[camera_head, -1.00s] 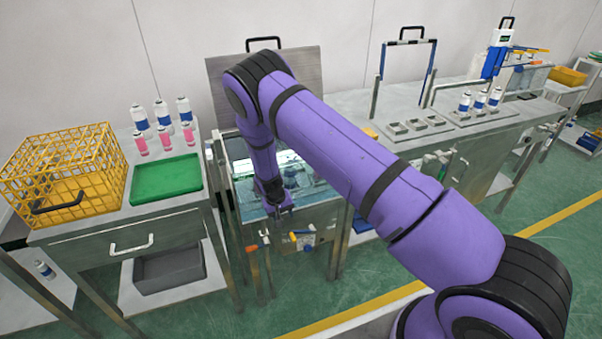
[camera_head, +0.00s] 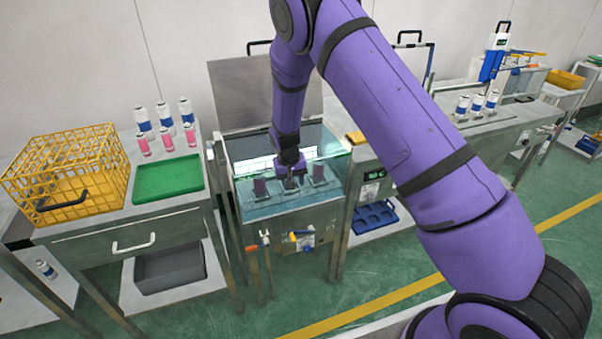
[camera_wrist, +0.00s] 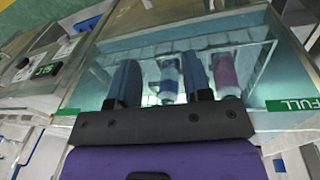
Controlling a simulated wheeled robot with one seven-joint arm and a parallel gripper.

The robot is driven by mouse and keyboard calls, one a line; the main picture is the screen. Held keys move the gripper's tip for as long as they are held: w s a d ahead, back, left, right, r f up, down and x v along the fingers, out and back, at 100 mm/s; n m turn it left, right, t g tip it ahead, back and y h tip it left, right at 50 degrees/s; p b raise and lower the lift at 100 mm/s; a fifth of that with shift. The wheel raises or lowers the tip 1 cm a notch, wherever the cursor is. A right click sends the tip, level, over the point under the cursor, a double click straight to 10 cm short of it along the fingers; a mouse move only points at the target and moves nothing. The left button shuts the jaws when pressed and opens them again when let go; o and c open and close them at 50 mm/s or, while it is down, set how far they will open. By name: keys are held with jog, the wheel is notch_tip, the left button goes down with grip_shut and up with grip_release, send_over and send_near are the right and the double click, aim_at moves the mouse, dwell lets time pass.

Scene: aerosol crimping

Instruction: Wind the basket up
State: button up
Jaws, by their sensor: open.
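The water bath (camera_head: 330,205) is a glass-walled tank with its metal lid raised behind it. Several cans stand in it, one purple-pink can (camera_head: 261,188) at left and another (camera_head: 318,173) at right. The basket under them cannot be made out clearly. My gripper (camera_head: 291,180) points down into the bath area between these cans. In the wrist view my open gripper (camera_wrist: 160,85) has one finger on each side of a blue-and-white can (camera_wrist: 169,80); contact cannot be told. A purple can (camera_wrist: 225,76) is right of the fingers. Small orange and blue handles (camera_head: 299,236) are on the bath's front.
A yellow wire crate (camera_head: 66,170), a green tray (camera_head: 168,178) and several bottles (camera_head: 165,120) stand on the left table. The right bench holds more cans (camera_head: 478,103). A green FULL label (camera_wrist: 292,105) is on the bath's rim.

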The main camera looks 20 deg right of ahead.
jog(key=shift+s+d+r, duration=0.2)
jog(key=shift+s+r, duration=0.05)
jog(key=shift+r, duration=0.5)
jog(key=shift+s+d+r, duration=0.2)
jog(key=shift+d+r, duration=0.05)
jog(key=shift+r, duration=0.5)
jog(key=shift+s+d+r, duration=0.2)
jog(key=shift+s+r, duration=0.05)
jog(key=shift+r, duration=0.5)
jog(key=shift+f, duration=0.1)
